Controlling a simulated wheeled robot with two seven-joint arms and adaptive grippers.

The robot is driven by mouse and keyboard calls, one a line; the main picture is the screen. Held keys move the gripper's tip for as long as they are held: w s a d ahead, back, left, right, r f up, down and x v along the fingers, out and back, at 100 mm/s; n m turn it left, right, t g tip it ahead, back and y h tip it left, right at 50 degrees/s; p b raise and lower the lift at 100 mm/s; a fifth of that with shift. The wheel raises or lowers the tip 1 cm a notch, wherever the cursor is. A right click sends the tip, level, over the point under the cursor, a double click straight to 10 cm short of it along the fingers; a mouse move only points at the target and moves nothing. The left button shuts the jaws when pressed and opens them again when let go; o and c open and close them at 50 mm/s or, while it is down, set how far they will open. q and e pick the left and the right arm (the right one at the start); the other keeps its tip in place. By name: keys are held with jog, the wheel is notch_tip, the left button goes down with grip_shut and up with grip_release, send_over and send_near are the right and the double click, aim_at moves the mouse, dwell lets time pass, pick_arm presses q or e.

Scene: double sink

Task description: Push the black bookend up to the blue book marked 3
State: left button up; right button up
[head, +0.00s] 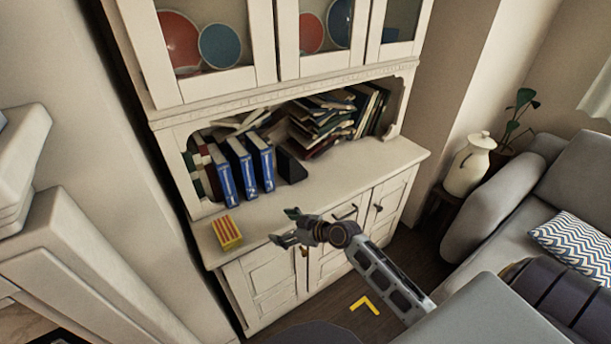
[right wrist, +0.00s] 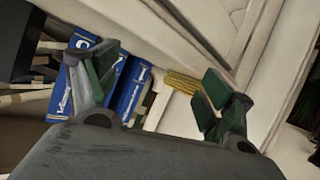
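Several blue books stand upright on the cabinet's shelf in the head view. Their white marks are too small to read, so I cannot tell for sure which is the 3. The rightmost blue book (head: 262,162) is nearest the black bookend (head: 291,166), which stands just to its right. I cannot tell whether they touch. My right gripper (head: 285,227) is open and empty, in front of the shelf and nearer than the bookend. The right wrist view shows its spread fingers (right wrist: 158,90) with blue books (right wrist: 130,90) beyond. My left gripper is out of view.
A yellow and red box (head: 226,233) lies at the counter's front left. Several piled books (head: 320,122) fill the back right of the niche. The white counter (head: 355,165) is bare to the right of the bookend. Glass-fronted cupboards hang above.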

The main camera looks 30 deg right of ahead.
jog(key=shift+w+d+r, duration=0.15)
jog(key=shift+w+r, duration=0.05)
jog(key=shift+w, duration=0.15)
jog(key=w+d+r+t, duration=0.1)
jog(key=w+d, duration=0.1)
jog(key=w+d+r+t, duration=0.1)
jog(key=w+d, duration=0.1)
jog(key=w+d+r+t, duration=0.1)
jog(key=w+d, duration=0.1)
jog(key=shift+w+d+r+m+h, duration=0.2)
jog(key=shift+m+h, duration=0.1)
jog(key=shift+h, duration=0.1)
jog(key=w+d+r+m+t+h, duration=0.1)
jog(key=w+d+r+t+h, duration=0.1)
jog(key=w+d, duration=0.3)
jog(key=d+r+h, duration=0.1)
jog(key=d, duration=0.3)
jog(key=shift+m+t, duration=0.4)
jog(key=shift+r, duration=0.1)
